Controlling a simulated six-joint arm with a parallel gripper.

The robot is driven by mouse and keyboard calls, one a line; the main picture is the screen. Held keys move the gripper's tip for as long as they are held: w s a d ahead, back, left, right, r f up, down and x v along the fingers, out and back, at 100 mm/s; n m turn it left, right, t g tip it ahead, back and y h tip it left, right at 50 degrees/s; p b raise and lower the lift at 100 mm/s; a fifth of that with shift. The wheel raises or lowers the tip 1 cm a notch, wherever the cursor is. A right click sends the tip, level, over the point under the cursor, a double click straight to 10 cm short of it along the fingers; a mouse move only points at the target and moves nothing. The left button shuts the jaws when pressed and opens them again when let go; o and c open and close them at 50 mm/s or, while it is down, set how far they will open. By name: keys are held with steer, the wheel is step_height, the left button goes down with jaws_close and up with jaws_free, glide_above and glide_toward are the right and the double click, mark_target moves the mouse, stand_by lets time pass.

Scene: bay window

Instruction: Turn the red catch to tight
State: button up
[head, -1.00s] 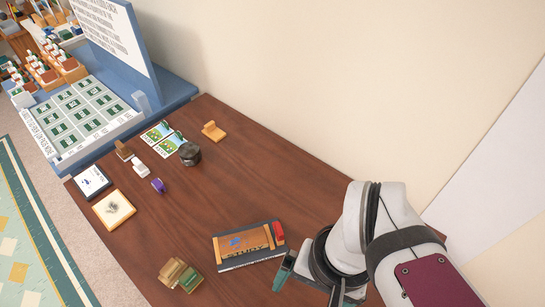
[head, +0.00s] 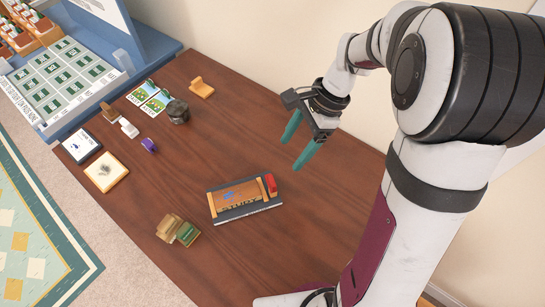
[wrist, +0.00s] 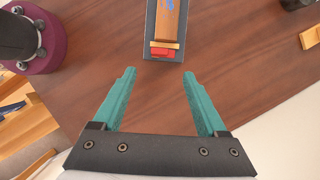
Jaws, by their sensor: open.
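The red catch (head: 270,184) is a small red block at the right end of a dark board with a wooden panel (head: 233,193). The board lies on the brown table, with a blue mark and lettering too small to read. My gripper (head: 292,154) has teal fingers, open and empty, and hangs above the table, up and to the right of the catch. In the wrist view the red catch (wrist: 162,53) lies just beyond and between the spread fingertips (wrist: 159,73), apart from them. A yellowish strip (wrist: 165,44) borders it.
Green and tan blocks (head: 178,230) stand left of the board. A dark round pot (head: 177,111), picture cards (head: 149,97), a purple piece (head: 149,145) and an orange block (head: 201,88) are farther back.

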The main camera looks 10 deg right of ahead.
mark_target(272, 180)
steer(key=x, duration=1.1)
steer(key=shift+s+f, duration=0.1)
steer(key=shift+f, duration=0.25)
steer(key=shift+c, duration=0.3)
jaws_close()
